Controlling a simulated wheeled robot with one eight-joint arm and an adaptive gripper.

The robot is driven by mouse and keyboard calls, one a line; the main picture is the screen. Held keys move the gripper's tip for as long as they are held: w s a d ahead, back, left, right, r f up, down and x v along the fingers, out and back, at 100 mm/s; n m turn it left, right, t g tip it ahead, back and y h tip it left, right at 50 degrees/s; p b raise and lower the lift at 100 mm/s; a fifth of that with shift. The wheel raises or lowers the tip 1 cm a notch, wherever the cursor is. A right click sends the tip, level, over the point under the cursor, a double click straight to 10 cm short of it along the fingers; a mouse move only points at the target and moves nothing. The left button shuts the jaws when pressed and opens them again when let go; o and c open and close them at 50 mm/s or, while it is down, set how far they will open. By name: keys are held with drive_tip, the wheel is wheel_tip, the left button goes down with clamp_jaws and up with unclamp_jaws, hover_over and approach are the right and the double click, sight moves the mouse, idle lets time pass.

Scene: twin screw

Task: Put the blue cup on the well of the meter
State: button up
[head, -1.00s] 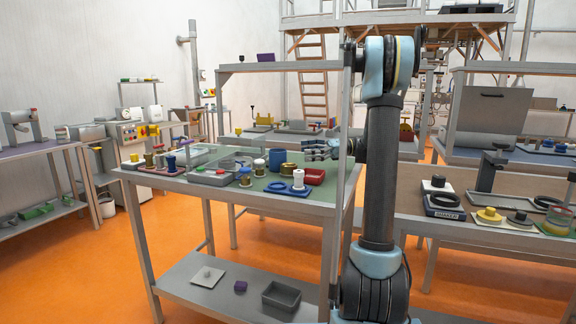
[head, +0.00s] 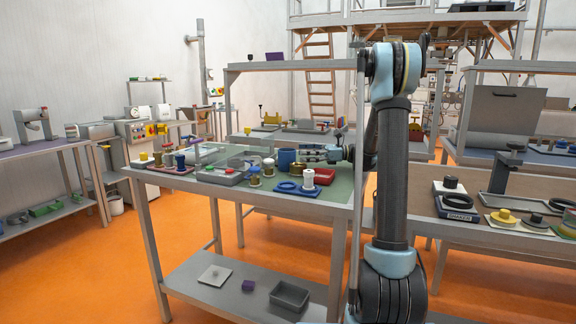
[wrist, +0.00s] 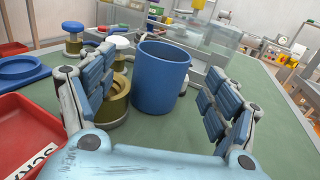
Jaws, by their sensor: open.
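The blue cup (head: 286,160) stands upright on the green top of the near table; in the wrist view the cup (wrist: 160,82) is open at the top and looks empty. My gripper (head: 306,154) reaches in from the right, low over the table, to the right of the cup. In the wrist view my gripper (wrist: 160,75) is open, with one finger on each side of the cup's line and the cup between or just beyond the fingertips. No contact is visible.
A brass pot (wrist: 116,98) stands close left of the cup, beside the left finger. A red tray (wrist: 30,138) lies left of my gripper. Green table is clear right of the cup.

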sight(287, 150)
drive_tip(key=shift+a+r, duration=0.2)
drive_tip(key=shift+a, duration=1.55)
drive_tip(key=shift+a+r, duration=0.2)
drive_tip(key=shift+a, duration=1.55)
drive_tip(key=shift+c, duration=0.5)
drive_tip(key=c, duration=1.3)
wheel_tip(287, 150, up, 10)
